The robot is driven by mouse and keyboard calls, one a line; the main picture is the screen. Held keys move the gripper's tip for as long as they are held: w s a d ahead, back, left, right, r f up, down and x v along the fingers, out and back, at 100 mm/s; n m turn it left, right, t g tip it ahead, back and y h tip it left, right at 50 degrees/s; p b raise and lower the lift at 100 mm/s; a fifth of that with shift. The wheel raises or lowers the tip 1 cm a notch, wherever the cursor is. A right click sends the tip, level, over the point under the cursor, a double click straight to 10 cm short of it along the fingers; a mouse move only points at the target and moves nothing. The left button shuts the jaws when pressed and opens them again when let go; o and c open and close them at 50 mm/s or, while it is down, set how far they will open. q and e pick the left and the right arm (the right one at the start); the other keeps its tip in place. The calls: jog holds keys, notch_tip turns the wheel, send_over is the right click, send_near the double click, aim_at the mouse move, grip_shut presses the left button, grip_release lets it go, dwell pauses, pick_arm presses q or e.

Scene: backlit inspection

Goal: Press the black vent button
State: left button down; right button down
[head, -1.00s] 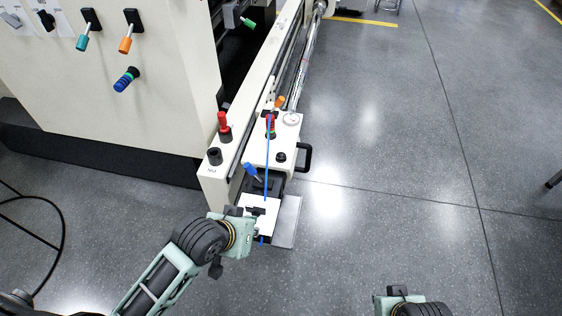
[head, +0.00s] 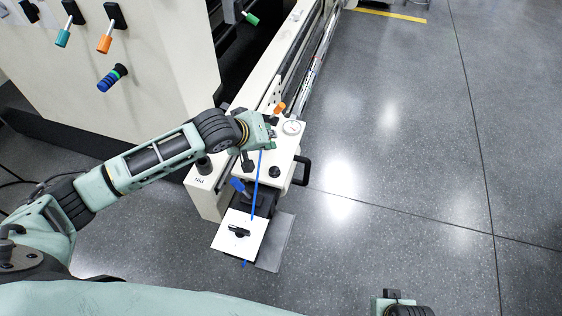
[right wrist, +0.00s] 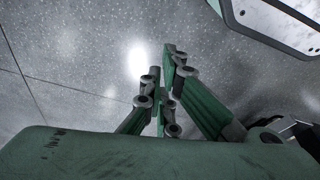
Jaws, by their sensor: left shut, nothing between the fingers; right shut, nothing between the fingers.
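Two black knobs show in the head view. One round black knob (head: 274,172) is on top of the white box, and a taller black knob (head: 204,165) stands on the cream panel left of it. I cannot read which is the vent button. My left gripper (head: 270,133) is shut and empty over the far part of the white box, beyond the round knob and apart from it. Its fingertips are mostly hidden. My right gripper is at the lower edge, far from the box; its fingers (right wrist: 166,78) are shut and empty in the right wrist view.
A white plate (head: 238,245) with a black handle is at the near end of the box. A blue rod (head: 257,188) runs along the box. A gauge (head: 291,127) and a black side handle (head: 302,170) are at its right. Open grey floor (head: 400,190) lies to the right.

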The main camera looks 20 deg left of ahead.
aim_at(274, 170)
pick_arm(q)
jog(key=shift+s+r, duration=0.1)
pick_arm(e)
jog(key=shift+s, duration=0.1)
jog(key=shift+r, duration=0.2)
